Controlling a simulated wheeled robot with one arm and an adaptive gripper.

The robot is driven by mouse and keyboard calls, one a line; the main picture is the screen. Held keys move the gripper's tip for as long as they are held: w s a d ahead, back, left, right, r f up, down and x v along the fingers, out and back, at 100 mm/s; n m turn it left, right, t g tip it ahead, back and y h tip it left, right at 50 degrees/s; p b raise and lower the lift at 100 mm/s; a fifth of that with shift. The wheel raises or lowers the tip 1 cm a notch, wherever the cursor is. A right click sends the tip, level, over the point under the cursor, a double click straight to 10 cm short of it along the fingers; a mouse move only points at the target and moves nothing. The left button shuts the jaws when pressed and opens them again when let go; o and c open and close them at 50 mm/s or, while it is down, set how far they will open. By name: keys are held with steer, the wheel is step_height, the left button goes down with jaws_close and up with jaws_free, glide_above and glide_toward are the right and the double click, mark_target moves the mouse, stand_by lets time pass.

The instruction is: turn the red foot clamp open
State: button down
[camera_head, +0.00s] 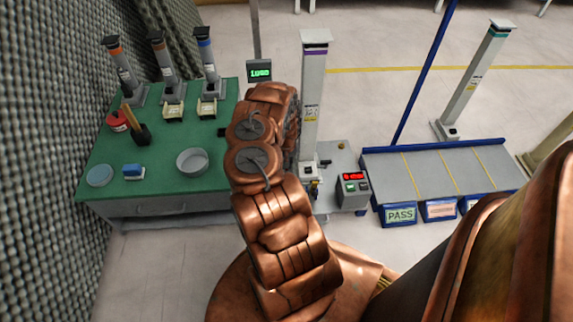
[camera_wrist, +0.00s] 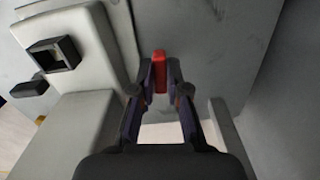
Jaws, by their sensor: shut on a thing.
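The red foot clamp (camera_wrist: 159,62) shows in the wrist view as a small upright red bar. My gripper (camera_wrist: 160,82) has its two dark fingers on either side of the red bar and is shut on it. The bar's upper end sticks out past the fingertips, against a grey metal surface. In the head view my copper-coloured arm hides the gripper and the clamp.
A pale housing with a black square socket (camera_wrist: 53,55) stands left of the fingers. A grey column (camera_head: 312,110) rises by my arm. A control box (camera_head: 353,190) stands right of it. The green bench (camera_head: 150,185) is left; the divided grey table (camera_head: 425,170) is right.

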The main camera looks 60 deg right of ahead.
steer(key=shift+n, duration=0.6)
steer(key=c, duration=1.2)
jaws_free()
steer(key=shift+o, duration=0.2)
steer(key=shift+r, duration=0.1)
step_height(320, 180, up, 12)
